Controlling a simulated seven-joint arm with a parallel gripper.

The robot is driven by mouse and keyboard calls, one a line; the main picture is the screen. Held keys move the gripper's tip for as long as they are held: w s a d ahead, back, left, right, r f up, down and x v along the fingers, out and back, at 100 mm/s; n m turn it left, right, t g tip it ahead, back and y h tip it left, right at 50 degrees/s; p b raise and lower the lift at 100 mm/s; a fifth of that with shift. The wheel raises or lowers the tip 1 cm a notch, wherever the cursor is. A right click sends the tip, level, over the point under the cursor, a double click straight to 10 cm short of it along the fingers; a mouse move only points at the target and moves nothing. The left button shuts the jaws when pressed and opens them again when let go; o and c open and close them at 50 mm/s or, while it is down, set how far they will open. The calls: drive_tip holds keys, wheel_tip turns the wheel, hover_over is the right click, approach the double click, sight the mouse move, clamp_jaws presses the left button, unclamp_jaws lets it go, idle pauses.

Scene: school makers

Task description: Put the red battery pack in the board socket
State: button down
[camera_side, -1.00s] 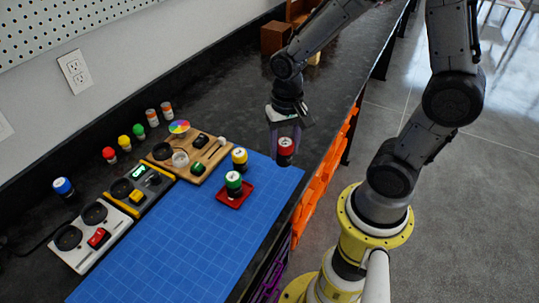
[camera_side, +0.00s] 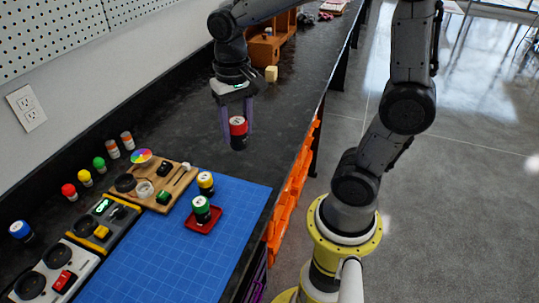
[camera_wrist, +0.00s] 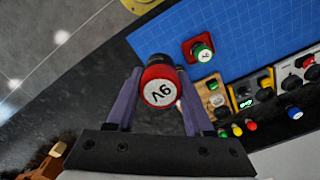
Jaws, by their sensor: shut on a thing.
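My gripper (camera_side: 237,137) is shut on the red battery pack (camera_side: 238,126), a red and black cylinder with a pale top, held upright above the dark bench beyond the blue mat. In the wrist view, the pack (camera_wrist: 158,90) shows its "9V" label between the purple fingers. The wooden board (camera_side: 181,187) lies at the mat's far left edge. It carries a dark round socket (camera_side: 125,183), a clear round part (camera_side: 144,189), a green switch and a coloured disc. The pack is apart from the board, up and to its right in the side view.
A green-topped pack (camera_side: 201,207) stands on a red tray (camera_side: 203,226) on the blue mat (camera_side: 160,262). A yellow-topped pack (camera_side: 206,181) stands beside the board. Other modules and small coloured pieces line the left. The bench around the held pack is clear.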

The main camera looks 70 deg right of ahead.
drive_tip(key=w+a+r+n, duration=0.1)
drive_tip(key=w+r, duration=0.1)
drive_tip(key=w, duration=1)
drive_tip(key=w+a+r+n, duration=0.1)
drive_tip(key=w+r, duration=0.1)
drive_tip(key=w, duration=1)
drive_tip(key=w+a+f+n, duration=0.1)
drive_tip(key=w+a+f, duration=0.2)
drive_tip(key=w+f, duration=0.5)
drive_tip(key=shift+w+a+f, duration=0.4)
drive_tip(key=shift+w+f, duration=0.05)
drive_tip(key=shift+f, duration=1.75)
drive_tip(key=shift+w+a+f, duration=0.35)
drive_tip(key=shift+w+f, duration=0.15)
drive_tip(key=shift+f, duration=1.75)
drive_tip(key=shift+w+a+f, duration=0.4)
drive_tip(key=shift+w+f, duration=0.05)
drive_tip(key=shift+f, duration=1.75)
drive_tip(key=shift+f, duration=0.65)
drive_tip(key=c, duration=0.6)
unclamp_jaws()
